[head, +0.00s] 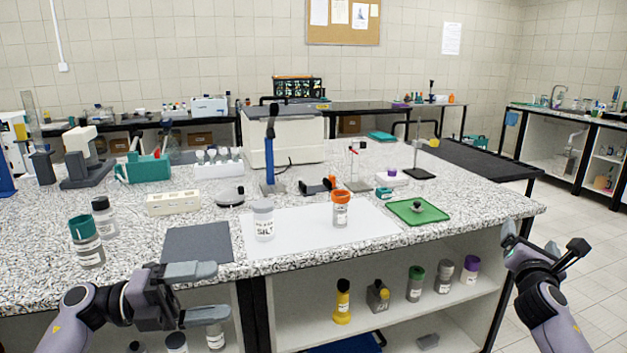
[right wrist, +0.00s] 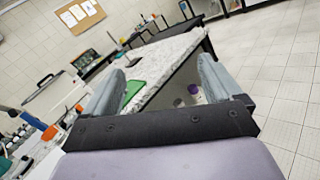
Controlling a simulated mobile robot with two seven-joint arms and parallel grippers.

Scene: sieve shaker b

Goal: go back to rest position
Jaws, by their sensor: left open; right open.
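My left gripper (head: 200,292) is open and empty, in front of the bench's front edge at the lower left of the head view. My right gripper (head: 566,250) is off the bench's right front corner, apart from it. In the right wrist view, its two grey fingers (right wrist: 168,90) stand wide apart with nothing between them. Neither gripper touches anything that I can see.
The speckled bench (head: 300,232) holds a white sheet (head: 300,225) with a grey-lidded jar (head: 263,220) and an orange-capped jar (head: 340,210). A green tray (head: 418,212) lies near the right edge. Shelves with bottles sit below. The floor at right (head: 590,230) is clear.

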